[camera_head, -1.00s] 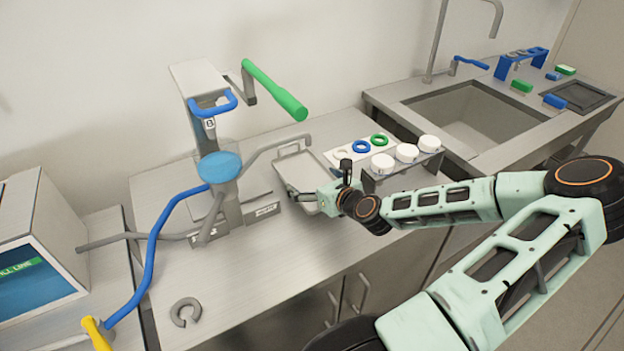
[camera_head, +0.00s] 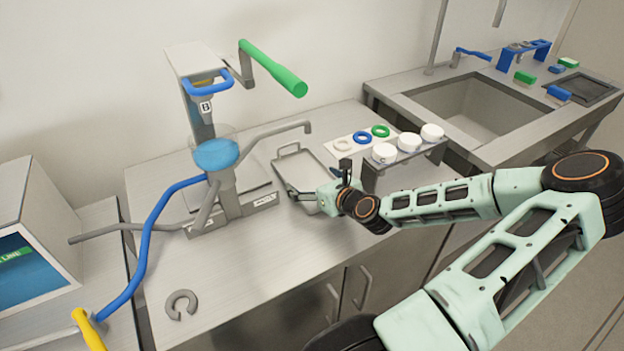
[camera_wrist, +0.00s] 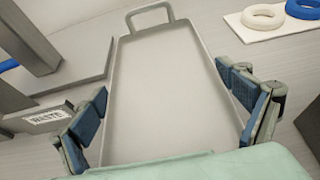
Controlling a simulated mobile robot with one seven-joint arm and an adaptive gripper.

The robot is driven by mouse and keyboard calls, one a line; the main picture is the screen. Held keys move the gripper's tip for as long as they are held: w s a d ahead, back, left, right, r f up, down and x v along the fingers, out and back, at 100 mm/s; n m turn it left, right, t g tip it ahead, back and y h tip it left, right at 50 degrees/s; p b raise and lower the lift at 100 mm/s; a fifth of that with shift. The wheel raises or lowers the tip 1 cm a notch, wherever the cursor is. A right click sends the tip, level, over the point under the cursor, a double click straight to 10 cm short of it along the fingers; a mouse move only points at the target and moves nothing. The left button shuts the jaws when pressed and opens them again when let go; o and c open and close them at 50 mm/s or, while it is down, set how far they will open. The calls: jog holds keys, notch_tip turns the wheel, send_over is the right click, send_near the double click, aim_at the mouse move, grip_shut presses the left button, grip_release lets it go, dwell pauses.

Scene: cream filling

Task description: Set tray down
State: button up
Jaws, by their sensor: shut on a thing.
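The grey metal tray (camera_head: 305,168) is at the counter's middle, right of the dispenser stand, with its looped handle at the far end. It looks level and close to the counter; I cannot tell whether it touches. My gripper (camera_head: 304,194) is at the tray's near end, shut on it. In the wrist view the tray (camera_wrist: 170,75) is empty and runs away from my gripper (camera_wrist: 165,105), with blue-padded fingers at its left and right sides. The tray's near end is hidden by my gripper.
The dispenser stand (camera_head: 228,205) with a blue-topped cylinder and a WASTE label (camera_wrist: 48,117) is left of the tray. A rack with white round pieces (camera_head: 408,152) and a plate of rings (camera_head: 343,145) are to the right. The counter's front left is clear except for a grey C-shaped piece (camera_head: 181,305).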

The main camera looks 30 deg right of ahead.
jog(key=shift+f, duration=0.35)
jog(key=o, duration=1.2)
jog(key=shift+o, duration=0.2)
jog(key=shift+f, duration=0.1)
jog(key=shift+s, duration=0.1)
jog(key=shift+v, duration=5.95)
